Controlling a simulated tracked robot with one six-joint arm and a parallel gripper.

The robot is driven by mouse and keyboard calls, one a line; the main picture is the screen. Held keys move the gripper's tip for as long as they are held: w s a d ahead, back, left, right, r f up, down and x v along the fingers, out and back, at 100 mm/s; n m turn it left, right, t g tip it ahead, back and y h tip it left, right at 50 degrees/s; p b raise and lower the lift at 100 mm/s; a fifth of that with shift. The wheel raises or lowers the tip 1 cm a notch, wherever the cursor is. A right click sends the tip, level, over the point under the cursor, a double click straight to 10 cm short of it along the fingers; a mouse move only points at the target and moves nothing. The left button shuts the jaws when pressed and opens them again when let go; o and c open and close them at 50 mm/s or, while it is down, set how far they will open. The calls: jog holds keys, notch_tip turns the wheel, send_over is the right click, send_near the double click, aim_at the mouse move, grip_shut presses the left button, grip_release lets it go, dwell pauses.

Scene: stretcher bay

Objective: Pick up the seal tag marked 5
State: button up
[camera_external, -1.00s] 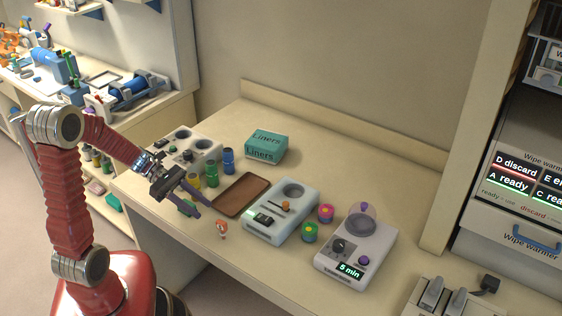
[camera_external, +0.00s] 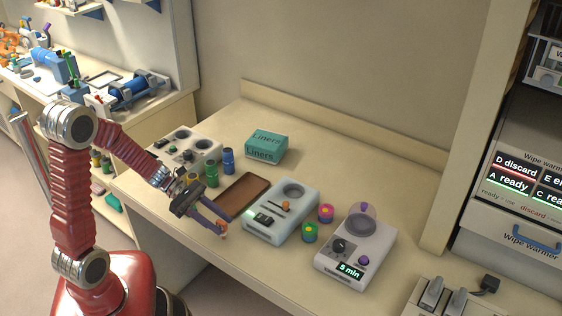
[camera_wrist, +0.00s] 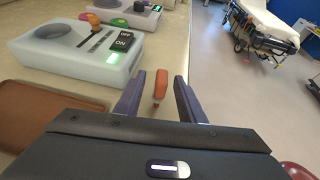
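A small orange tag (camera_wrist: 161,84) stands near the front edge of the bench, between my fingertips in the wrist view. Any number on it cannot be read. My gripper (camera_wrist: 159,79) is open, with a visible gap between the tag and each finger. In the external view my gripper (camera_external: 227,224) reaches low over the bench's front edge, and its fingers partly hide the tag (camera_external: 223,235).
A brown tray (camera_external: 243,192) lies just behind my gripper. A white device with an orange lever (camera_external: 262,231) stands close to the right. Several coloured canisters (camera_external: 212,174) stand behind my wrist. The floor lies beyond the bench's front edge.

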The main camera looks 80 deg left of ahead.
aim_at(227, 229)
jog(key=shift+w+d+f, duration=0.1)
jog(key=shift+w, duration=0.05)
jog(key=shift+x, duration=2.65)
grip_shut()
